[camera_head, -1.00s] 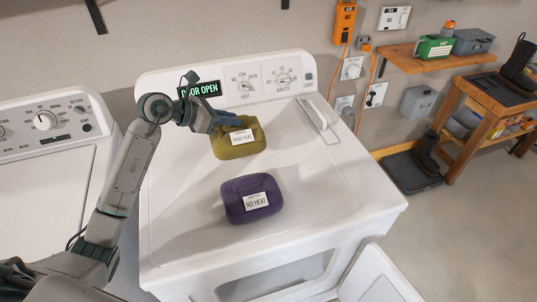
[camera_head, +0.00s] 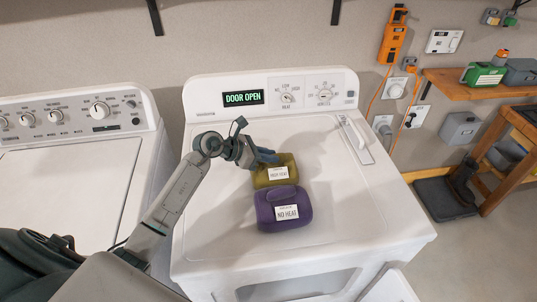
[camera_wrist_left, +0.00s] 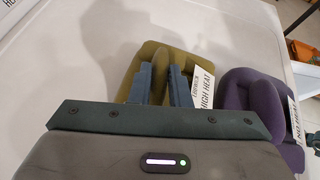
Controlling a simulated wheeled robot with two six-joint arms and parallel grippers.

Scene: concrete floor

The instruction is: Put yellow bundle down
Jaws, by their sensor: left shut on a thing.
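The yellow bundle (camera_head: 273,177), olive-yellow with a white "HIGH HEAT" tag, is on or just above the white dryer top (camera_head: 340,206); I cannot tell whether it touches. My left gripper (camera_head: 270,157) is shut on its upper part. In the left wrist view the gripper's two fingers (camera_wrist_left: 160,84) pinch the yellow bundle (camera_wrist_left: 148,58). A purple bundle (camera_head: 284,211) with a "NO HEAT" tag lies on the dryer right beside it, nearer me; it also shows in the left wrist view (camera_wrist_left: 247,90). My right gripper is not in view.
The dryer's panel (camera_head: 243,98) reads "DOOR OPEN", and its open door (camera_head: 392,288) shows at the bottom. A washer (camera_head: 60,190) stands at left. A workbench (camera_head: 500,190) and shelf (camera_head: 470,85) are at right. The dryer top's right side is clear.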

